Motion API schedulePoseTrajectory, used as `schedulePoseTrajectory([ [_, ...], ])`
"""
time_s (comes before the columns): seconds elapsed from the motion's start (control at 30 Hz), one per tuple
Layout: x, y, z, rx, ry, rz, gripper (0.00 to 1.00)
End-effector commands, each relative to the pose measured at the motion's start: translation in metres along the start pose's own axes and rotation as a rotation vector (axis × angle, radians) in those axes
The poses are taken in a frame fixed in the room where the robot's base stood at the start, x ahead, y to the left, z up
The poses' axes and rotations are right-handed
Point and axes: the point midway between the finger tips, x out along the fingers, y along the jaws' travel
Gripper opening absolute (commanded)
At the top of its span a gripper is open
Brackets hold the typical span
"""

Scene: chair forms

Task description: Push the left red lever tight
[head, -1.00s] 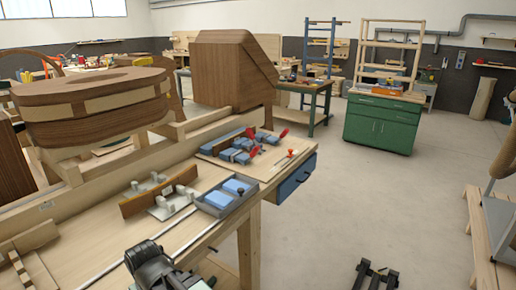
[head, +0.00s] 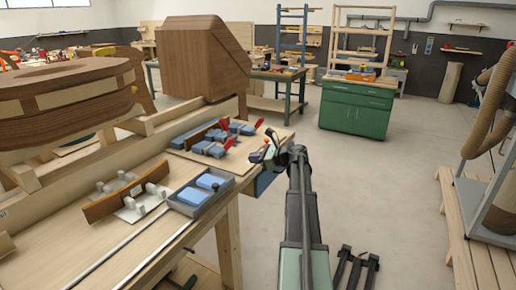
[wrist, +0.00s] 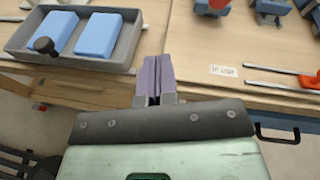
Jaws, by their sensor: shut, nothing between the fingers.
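A red lever end also shows at the top edge of the wrist view (wrist: 212,5). My gripper (wrist: 152,76) has its two purple fingers together and empty, over the bench front between the grey tray and the board. It is short of the levers and touches none. In the head view my gripper (head: 266,154) is small and partly hidden by the wrist.
A grey tray (wrist: 100,62) with blue blocks and a black knob is left of the fingers. A drawer handle (wrist: 278,134) juts from the bench front.

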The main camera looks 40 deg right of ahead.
Motion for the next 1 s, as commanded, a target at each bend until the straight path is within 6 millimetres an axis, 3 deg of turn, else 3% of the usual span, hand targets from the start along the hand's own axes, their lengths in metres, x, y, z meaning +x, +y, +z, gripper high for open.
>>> schedulePoseTrajectory([
  [0.03,-0.008,-0.033,-0.014,0.081,-0.020,-0.064,0.00],
  [0.1,-0.019,-0.056,-0.018,0.167,-0.046,-0.124,0.00],
  [0.2,-0.026,-0.065,-0.018,0.212,-0.060,-0.153,0.00],
  [0.37,-0.021,-0.064,-0.017,0.212,-0.059,-0.150,0.00],
  [0.53,0.004,-0.068,-0.017,0.210,-0.058,-0.148,0.00],
  [0.87,0.076,-0.079,-0.014,0.208,-0.058,-0.146,0.00],
  [1.0,0.089,-0.085,0.010,0.208,-0.058,-0.146,0.00],
])
